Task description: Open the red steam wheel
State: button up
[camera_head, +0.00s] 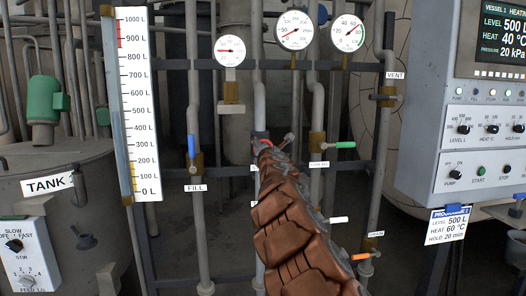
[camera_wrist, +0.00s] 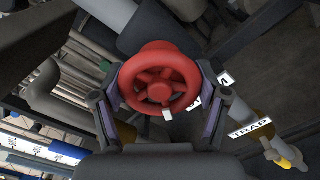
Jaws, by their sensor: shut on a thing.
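The red steam wheel (camera_wrist: 160,84) is a spoked handwheel. In the wrist view it sits between the two fingers of my gripper (camera_wrist: 163,100), which are shut on its rim from both sides. A small white mark shows at the rim's near edge. In the head view only a bit of red (camera_head: 267,143) shows at the tip of my brown arm, which hides the rest of the wheel and my gripper.
Nearby are a blue-handled fill valve (camera_head: 191,146), a green-handled valve (camera_head: 345,145) and an orange-handled valve (camera_head: 362,256). Dial gauges (camera_head: 295,30) hang above. A control panel (camera_head: 470,130) stands at right, a tank (camera_head: 60,180) at left. A TRAP label (camera_wrist: 249,128) is near the wheel.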

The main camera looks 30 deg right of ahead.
jog(key=shift+n, duration=0.5)
jog(key=o, duration=1.2)
jog(key=shift+s+a, duration=0.1)
jog(key=shift+s, duration=0.05)
jog(key=v, duration=1.1)
jog(key=shift+s, duration=0.35)
jog(key=shift+a, duration=0.1)
dwell(0.3)
